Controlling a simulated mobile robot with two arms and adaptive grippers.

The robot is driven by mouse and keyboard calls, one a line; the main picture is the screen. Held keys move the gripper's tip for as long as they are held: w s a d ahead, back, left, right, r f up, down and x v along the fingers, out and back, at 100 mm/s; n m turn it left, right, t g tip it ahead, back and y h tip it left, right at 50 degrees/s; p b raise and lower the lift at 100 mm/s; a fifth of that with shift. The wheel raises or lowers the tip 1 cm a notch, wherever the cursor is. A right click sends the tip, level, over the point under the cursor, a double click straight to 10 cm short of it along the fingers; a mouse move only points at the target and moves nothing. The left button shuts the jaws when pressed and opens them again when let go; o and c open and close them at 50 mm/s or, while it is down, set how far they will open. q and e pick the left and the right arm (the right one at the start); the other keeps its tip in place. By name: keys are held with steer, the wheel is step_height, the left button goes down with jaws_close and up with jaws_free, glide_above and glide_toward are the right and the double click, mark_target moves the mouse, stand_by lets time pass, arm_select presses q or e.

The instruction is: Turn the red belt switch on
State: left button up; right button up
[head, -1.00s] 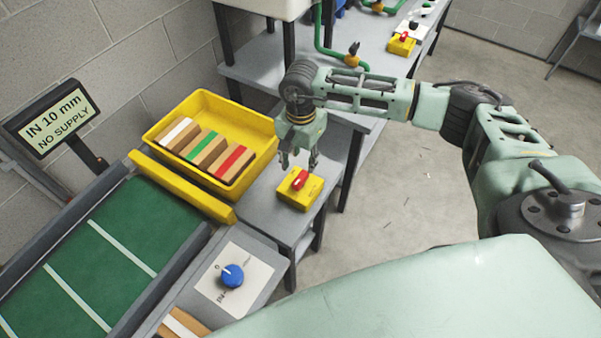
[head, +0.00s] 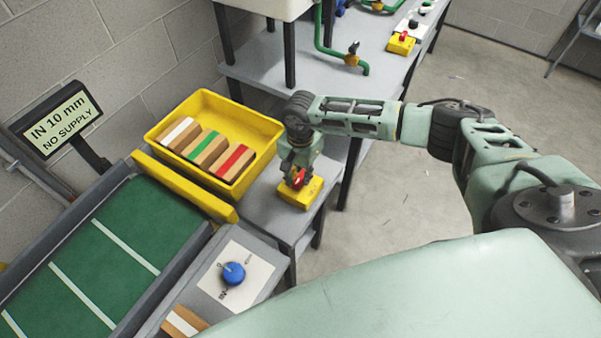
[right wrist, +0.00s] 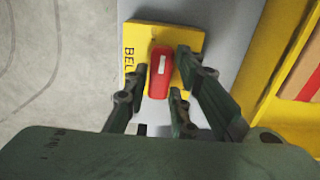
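The red switch (head: 298,178) is a red knob on a yellow box (head: 306,197) at the near end of the grey table. My right gripper (head: 294,182) is lowered over it from above. In the right wrist view the red knob (right wrist: 160,76) has a white mark and stands upright in the picture on the yellow box (right wrist: 190,37), with the letters "BEL" partly covered. The fingers of my right gripper (right wrist: 162,68) are apart, one on each side of the knob, with narrow gaps showing. My left gripper is out of view.
A yellow crate (head: 262,125) with several striped blocks stands left of the switch. A green belt (head: 105,235) and a blue knob (head: 233,273) lie nearer. A display (head: 58,118) reads "IN 10 mm NO SUPPLY". Another yellow box (head: 400,45) sits farther back.

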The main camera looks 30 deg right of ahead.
jaws_close()
steer(key=m+b, duration=0.2)
steer(key=m, duration=0.1)
steer(key=shift+f+m, duration=0.15)
steer(key=shift+m, duration=0.15)
steer(key=m+b, duration=0.2)
steer(key=m, duration=0.2)
steer(key=shift+m+b, duration=0.3)
steer(key=shift+b, duration=0.05)
steer(key=m+b, duration=0.2)
steer(key=m, duration=0.3)
steer(key=m+b, duration=0.1)
steer(key=m, duration=0.3)
steer(key=shift+r+m, duration=0.2)
steer(key=shift+m, duration=0.3)
steer(key=o, duration=0.5)
jaws_free()
